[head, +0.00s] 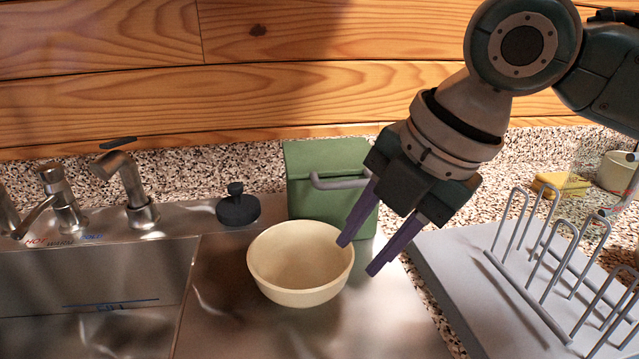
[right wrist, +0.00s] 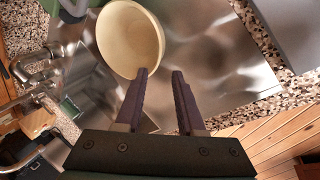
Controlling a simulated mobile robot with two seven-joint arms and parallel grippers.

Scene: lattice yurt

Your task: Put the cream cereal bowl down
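The cream cereal bowl (head: 300,265) stands upright and empty on the steel drainboard, right of the sink basin. It also shows in the right wrist view (right wrist: 130,40), beyond the fingertips. My right gripper (head: 358,255) has its purple fingers spread with a clear gap. One finger's tip is close to the bowl's right rim in the head view; I cannot tell whether it touches. In the right wrist view the gap between the fingers (right wrist: 160,74) is empty, with the bowl ahead and to the left. My left gripper is not in view.
A green box with a grey handle (head: 310,165) stands behind the bowl. A dark sink stopper (head: 238,207) and the tap (head: 125,180) are at the left. A grey wire dish rack (head: 540,285) is at the right. The drainboard in front of the bowl is clear.

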